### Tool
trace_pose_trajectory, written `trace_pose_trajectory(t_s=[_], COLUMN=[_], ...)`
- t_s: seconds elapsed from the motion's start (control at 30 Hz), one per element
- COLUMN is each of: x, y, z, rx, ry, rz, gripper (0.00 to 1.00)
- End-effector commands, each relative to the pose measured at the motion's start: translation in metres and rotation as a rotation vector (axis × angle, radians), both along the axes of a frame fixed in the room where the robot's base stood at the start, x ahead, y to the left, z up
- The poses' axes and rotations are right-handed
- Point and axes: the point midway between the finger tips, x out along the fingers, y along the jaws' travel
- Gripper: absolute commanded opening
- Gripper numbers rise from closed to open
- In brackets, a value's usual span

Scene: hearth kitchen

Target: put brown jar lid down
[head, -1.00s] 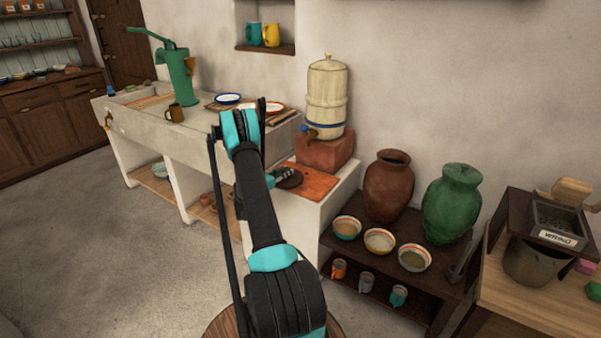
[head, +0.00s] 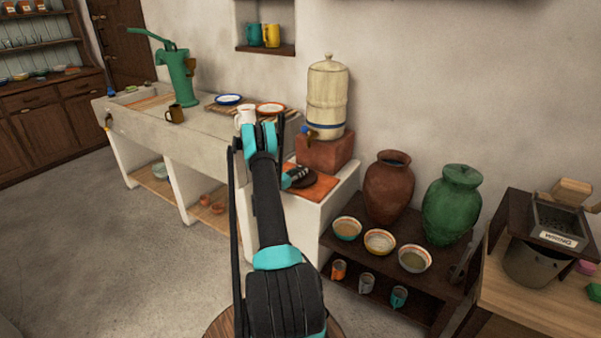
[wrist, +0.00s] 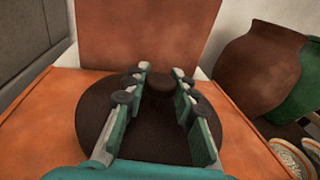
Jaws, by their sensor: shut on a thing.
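The brown jar lid (wrist: 152,128) is a dark round disc with a small knob, seen in the wrist view. My gripper (wrist: 161,76) is shut on it, its two teal-and-grey fingers on either side of the knob. In the head view the lid (head: 309,184) is over the orange tiled top (head: 322,192) of the white ledge, in front of the water dispenser's block. I cannot tell whether its underside touches the tile. The brown jar (head: 388,190) stands with its mouth open on the dark shelf to the right.
The cream water dispenser (head: 327,95) stands on a terracotta block (head: 324,152) just behind the lid. A green lidded jar (head: 452,205) and several bowls share the dark shelf. A white mug (head: 245,116) and plates stand on the sink counter to the left.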

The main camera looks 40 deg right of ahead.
Motion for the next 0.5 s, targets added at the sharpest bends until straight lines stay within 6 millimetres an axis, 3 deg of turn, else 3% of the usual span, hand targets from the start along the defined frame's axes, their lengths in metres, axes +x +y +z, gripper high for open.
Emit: trace_pose_trajectory(t_s=[0.27,0.3,0.43,0.5], x=[0.0000,0.0000,0.0000,0.0000], y=[0.0001,0.0001,0.0002,0.0002], z=[-0.0023,-0.0022,-0.0021,-0.0021], rx=[0.000,0.000,0.000,0.000], ry=[0.000,0.000,0.000,0.000], rz=[0.000,0.000,0.000,0.000], gripper=[0.00,0.30,0.46,0.48])
